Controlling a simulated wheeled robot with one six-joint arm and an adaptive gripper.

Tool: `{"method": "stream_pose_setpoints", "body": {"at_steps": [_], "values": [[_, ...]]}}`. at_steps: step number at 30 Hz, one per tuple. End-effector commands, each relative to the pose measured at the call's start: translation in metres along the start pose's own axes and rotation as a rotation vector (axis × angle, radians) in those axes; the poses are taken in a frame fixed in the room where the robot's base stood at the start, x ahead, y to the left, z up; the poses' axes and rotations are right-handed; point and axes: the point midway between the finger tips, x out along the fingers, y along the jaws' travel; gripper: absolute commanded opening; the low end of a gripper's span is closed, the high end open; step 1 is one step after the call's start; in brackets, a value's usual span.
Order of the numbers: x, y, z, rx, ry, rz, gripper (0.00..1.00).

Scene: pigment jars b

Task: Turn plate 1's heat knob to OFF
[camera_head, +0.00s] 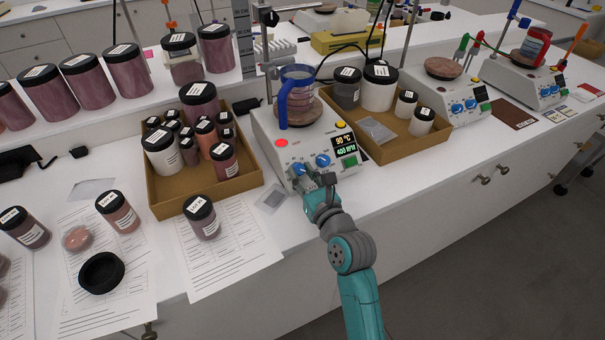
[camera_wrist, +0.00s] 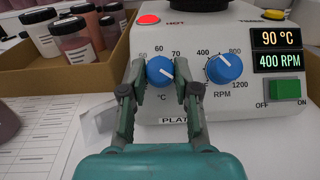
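The RPM knob (camera_wrist: 224,68) is to the right, clear of the fingers. The display (camera_wrist: 277,50) reads 90 °C and 400 RPM.
A green ON/OFF switch (camera_wrist: 286,89) and a red HOT light (camera_wrist: 148,19) are on the panel. A blue-handled beaker (camera_head: 298,97) stands on the plate. Cardboard trays of jars (camera_head: 238,184) and (camera_head: 388,153) flank the hotplate. A loose jar (camera_head: 201,217) stands at the left.

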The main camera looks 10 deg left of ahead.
Motion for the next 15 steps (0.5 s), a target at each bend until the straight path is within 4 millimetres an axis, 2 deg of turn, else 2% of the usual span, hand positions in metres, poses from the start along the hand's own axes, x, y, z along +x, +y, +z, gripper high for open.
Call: {"method": "stream_pose_setpoints", "body": {"at_steps": [1, 2, 15], "values": [[-0.0001, 0.0, 0.0, 0.0, 0.0, 0.0, 0.06], [-0.0001, 0.0, 0.0, 0.0, 0.0, 0.0, 0.0], [0.0, -0.0014, 0.0005, -0.037, -0.001, 0.038, 0.0]]}}
